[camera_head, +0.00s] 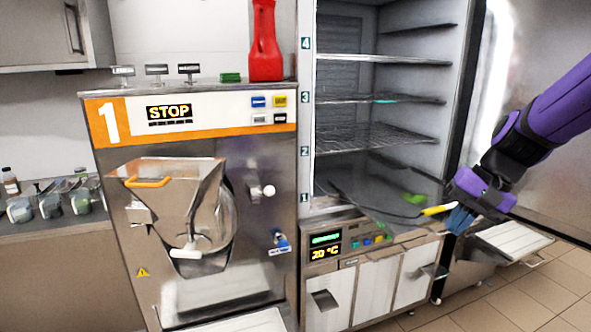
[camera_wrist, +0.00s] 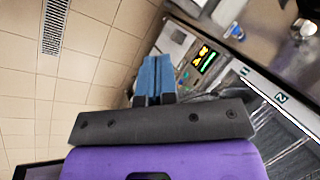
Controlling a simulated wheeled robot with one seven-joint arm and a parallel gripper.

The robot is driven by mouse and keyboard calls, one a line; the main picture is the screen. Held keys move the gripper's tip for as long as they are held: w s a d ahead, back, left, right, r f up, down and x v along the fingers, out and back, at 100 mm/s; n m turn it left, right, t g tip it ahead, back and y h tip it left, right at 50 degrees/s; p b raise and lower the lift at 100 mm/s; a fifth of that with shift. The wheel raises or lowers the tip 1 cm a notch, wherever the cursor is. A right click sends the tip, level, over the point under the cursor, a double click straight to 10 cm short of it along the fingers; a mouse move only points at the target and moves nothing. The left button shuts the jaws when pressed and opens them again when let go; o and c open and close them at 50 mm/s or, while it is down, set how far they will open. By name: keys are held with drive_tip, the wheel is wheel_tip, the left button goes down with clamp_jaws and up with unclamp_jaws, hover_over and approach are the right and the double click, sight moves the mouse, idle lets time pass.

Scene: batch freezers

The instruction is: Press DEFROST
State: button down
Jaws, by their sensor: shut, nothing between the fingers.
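The blast chiller (camera_head: 365,270) has a control panel below its open compartment. Its display (camera_head: 325,247) shows a green line of text and "20 °C" in orange. A short row of small coloured buttons (camera_head: 372,240) sits right of the display; their labels are too small to read, so I cannot tell which is DEFROST. My gripper (camera_head: 458,221), with blue fingers, is shut and empty, to the right of the buttons and apart from them. In the wrist view the shut fingers (camera_wrist: 154,75) point toward the panel area, with the display (camera_wrist: 204,59) beyond them on the right.
The chiller door stands open at the right. A yellow-ended probe (camera_head: 438,210) on a dark cable lies near my fingertips. Wire shelves (camera_head: 375,138) fill the compartment. A batch freezer (camera_head: 195,210) marked 1, with a STOP sign and a red bottle (camera_head: 264,45) on top, stands left.

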drive_tip(key=s+r+n+t+h, duration=0.2)
drive_tip(key=s+r, duration=0.2)
drive_tip(key=s, duration=0.4)
drive_tip(key=s+r+n+t+h, duration=0.2)
drive_tip(key=s+r+n, duration=0.1)
drive_tip(key=s, duration=0.6)
drive_tip(key=shift+s+d+r+h, duration=0.3)
drive_tip(key=shift+r, duration=0.35)
idle(5.0)
